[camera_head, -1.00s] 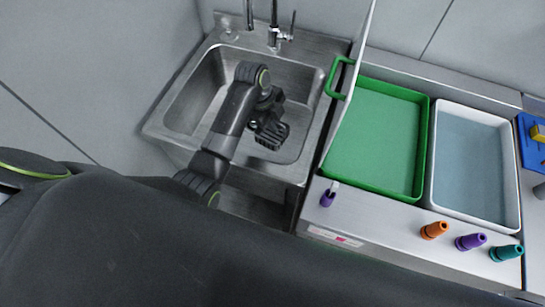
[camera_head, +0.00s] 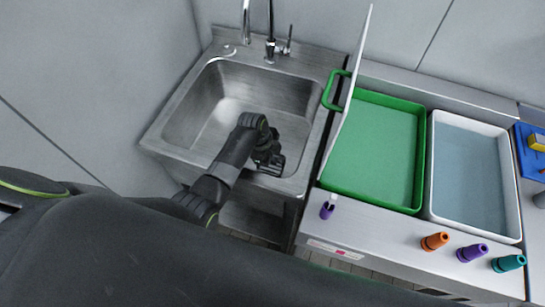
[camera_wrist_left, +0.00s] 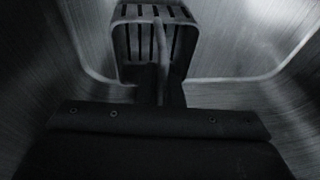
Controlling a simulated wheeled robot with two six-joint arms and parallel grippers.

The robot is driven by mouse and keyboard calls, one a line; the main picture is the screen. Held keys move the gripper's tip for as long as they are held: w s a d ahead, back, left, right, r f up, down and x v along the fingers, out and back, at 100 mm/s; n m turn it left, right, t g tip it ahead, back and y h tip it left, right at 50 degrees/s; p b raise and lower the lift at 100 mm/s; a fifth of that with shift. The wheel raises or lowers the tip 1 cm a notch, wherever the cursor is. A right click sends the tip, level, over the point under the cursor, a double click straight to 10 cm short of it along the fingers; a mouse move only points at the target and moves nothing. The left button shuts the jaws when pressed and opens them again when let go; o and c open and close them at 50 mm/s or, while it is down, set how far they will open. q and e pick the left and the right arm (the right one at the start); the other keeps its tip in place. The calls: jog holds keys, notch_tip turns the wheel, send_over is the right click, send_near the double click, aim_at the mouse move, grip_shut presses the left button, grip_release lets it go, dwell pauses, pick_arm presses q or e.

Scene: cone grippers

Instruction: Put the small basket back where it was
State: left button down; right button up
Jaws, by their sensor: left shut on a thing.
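The small basket (camera_wrist_left: 122,42) is a dark, slatted box seen in the left wrist view, straight ahead of my left gripper. My left gripper (camera_head: 267,160) is inside the metal sink (camera_head: 205,105), close to its front right wall, and is shut on the basket. In the head view the basket and the fingers merge into one dark shape, so I cannot tell them apart or see whether the basket touches the sink floor. My right gripper is in neither view.
A tap (camera_head: 271,40) stands behind the sink. A thin white upright panel (camera_head: 352,85) separates the sink from a green tray (camera_head: 418,170) and a white tray (camera_head: 431,175). A green handle (camera_head: 329,94) is left of the panel. Small orange (camera_head: 434,242), purple (camera_head: 472,252) and teal (camera_head: 509,263) cones stand in front.

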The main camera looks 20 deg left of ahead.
pick_arm(q)
jog(key=shift+f, duration=0.15)
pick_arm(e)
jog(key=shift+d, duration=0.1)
pick_arm(q)
jog(key=shift+f, duration=0.15)
jog(key=c, duration=1.6)
grip_release()
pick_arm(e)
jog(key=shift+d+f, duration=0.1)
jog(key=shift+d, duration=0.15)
pick_arm(q)
jog(key=shift+v, duration=0.75)
jog(key=v, duration=1.1)
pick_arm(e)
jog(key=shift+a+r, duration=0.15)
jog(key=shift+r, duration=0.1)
